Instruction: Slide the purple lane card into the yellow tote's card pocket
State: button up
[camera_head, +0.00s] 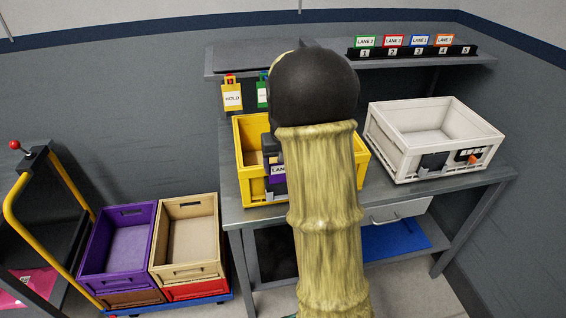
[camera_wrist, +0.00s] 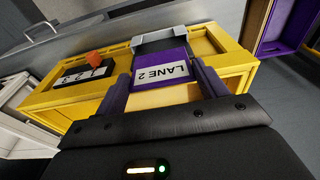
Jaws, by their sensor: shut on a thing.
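My gripper (camera_wrist: 163,78) is shut on the purple lane card (camera_wrist: 176,60), with one finger at each side of it. The card has a white label reading LANE 2, and part of it shows in the head view (camera_head: 278,172). The yellow tote (camera_head: 246,186) stands on the bench, partly hidden by my arm. Its grey card pocket (camera_wrist: 168,38) is on the tote's front face. The card's far edge is at the pocket's mouth; I cannot tell whether it is inside. In the head view my gripper is at the tote's front, mostly hidden by my arm.
A white tote (camera_head: 440,140) stands right on the bench. A shelf behind carries a rack of lane cards (camera_head: 412,51). A yellow HOLD tag (camera_head: 232,97) hangs below it. Purple (camera_head: 118,240) and tan (camera_head: 187,235) crates stand at left beside a cart (camera_head: 30,215).

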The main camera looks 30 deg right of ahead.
jog(key=shift+f+b, duration=1.75)
jog(key=shift+f, duration=1.3)
jog(key=o, duration=1.3)
jog(key=shift+o, duration=0.2)
notch_tip(320, 180, up, 8)
jog(key=p, duration=0.7)
